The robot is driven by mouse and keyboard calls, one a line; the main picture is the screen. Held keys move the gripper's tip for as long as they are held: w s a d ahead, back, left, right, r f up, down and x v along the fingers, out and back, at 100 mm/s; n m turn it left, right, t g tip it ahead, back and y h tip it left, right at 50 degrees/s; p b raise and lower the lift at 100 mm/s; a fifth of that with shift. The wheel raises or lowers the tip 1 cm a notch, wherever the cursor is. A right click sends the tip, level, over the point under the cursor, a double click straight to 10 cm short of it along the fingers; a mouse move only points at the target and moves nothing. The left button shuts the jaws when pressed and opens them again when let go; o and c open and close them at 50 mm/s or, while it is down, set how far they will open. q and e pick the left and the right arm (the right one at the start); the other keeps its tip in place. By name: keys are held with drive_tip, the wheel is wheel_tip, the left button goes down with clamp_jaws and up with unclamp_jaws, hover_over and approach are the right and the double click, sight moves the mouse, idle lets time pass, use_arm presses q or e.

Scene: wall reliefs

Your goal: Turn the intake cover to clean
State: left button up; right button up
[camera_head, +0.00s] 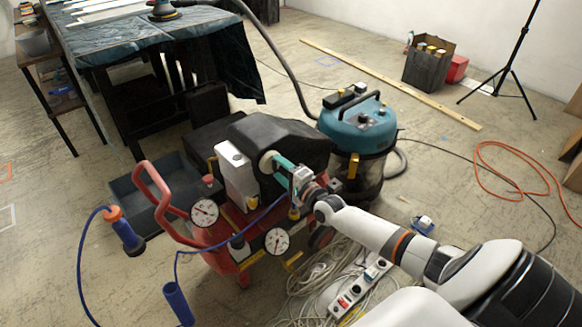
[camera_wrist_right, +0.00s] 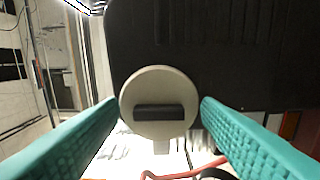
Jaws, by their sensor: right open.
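The intake cover (camera_wrist_right: 160,84) is a round beige disc with a dark horizontal bar, on the black housing (camera_wrist_right: 220,50) of the red compressor (camera_head: 205,235). Its edge also shows in the head view (camera_head: 267,160). My right gripper (camera_head: 282,166) has teal fingers and reaches the cover from the right. In the right wrist view the fingers stand open, one on each side of the disc. Their tips are close to its rim; I cannot tell whether they touch. The bar lies level between them. My left gripper is not in view.
Two gauges (camera_head: 204,211) and a blue hose (camera_head: 80,260) are at the compressor's front. A teal vacuum (camera_head: 358,125) stands just behind my right arm. A power strip (camera_head: 358,288) and loose cables lie below the arm. A covered table (camera_head: 150,35) is at the back left.

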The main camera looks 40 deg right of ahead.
drive_tip(key=s, duration=0.3)
drive_tip(key=shift+d+p, duration=0.15)
drive_tip(key=shift+p, duration=0.25)
use_arm(q)
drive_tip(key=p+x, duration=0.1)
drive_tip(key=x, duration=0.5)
drive_tip(key=shift+p, duration=0.35)
use_arm(e)
drive_tip(key=s, duration=0.8)
drive_tip(key=shift+s+d, duration=0.3)
drive_tip(key=shift+d, duration=0.05)
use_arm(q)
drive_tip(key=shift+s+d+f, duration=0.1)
